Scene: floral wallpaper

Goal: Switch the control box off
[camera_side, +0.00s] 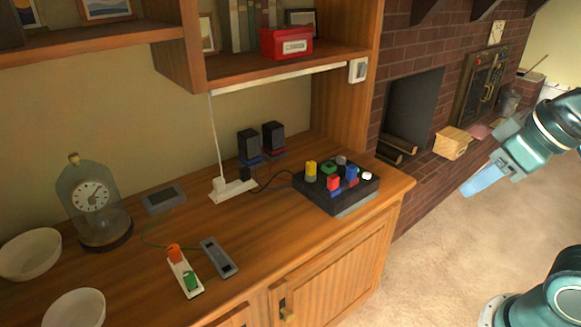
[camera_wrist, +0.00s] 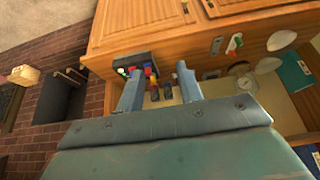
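The control box (camera_side: 347,203) is a black box on the right end of the wooden cabinet top. Several coloured knobs or buttons stand on it: yellow, green, red, blue and white. It also shows in the wrist view (camera_wrist: 135,59), small and partly behind the left finger. I cannot tell which control is its off switch or what state it is in. My gripper (camera_side: 474,185) is in the air to the right of the cabinet, well apart from the box. In the wrist view its two fingers (camera_wrist: 159,88) are spread with nothing between them.
A white power strip (camera_side: 233,191) and two dark speakers (camera_side: 248,145) stand left of the box. Farther left are a strip with orange and green pieces (camera_side: 182,276), a glass-domed clock (camera_side: 93,200) and bowls (camera_side: 75,308). A shelf (camera_side: 270,66) overhangs the back.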

